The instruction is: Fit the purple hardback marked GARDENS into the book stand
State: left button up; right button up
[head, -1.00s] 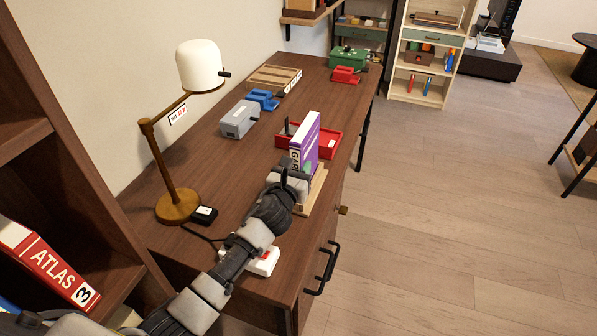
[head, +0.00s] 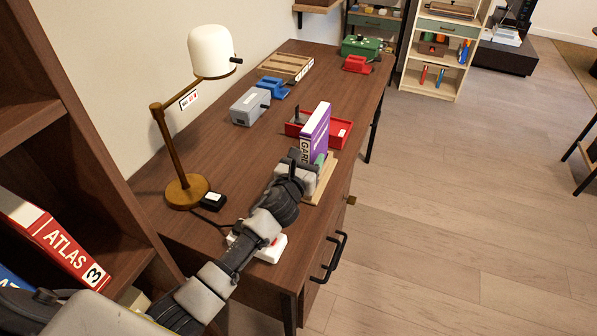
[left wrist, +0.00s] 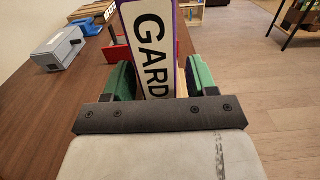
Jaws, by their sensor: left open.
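The purple hardback (head: 318,130) stands upright, its white spine lettered GARD… facing my left gripper. Its spine also shows in the left wrist view (left wrist: 152,45). The pale wooden book stand (head: 325,180) is at the desk's right edge, under and beside the book. My gripper hides the book's lower end, so I cannot tell how fully it is seated. My left gripper (head: 303,162) is open, with a green-padded finger on each side of the spine in the left wrist view (left wrist: 160,80); a gap shows beside the book. My right gripper is not in view.
A red tray (head: 340,132) lies just behind the book. A grey box (head: 250,107), a blue item (head: 274,88) and a lamp (head: 186,190) stand to the left. A white and red item (head: 268,248) lies under my left arm. An ATLAS book (head: 65,245) leans in the left shelf.

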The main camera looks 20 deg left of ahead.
pick_arm(q)
jog(key=s, duration=1.1)
jog(key=shift+s+a, duration=0.2)
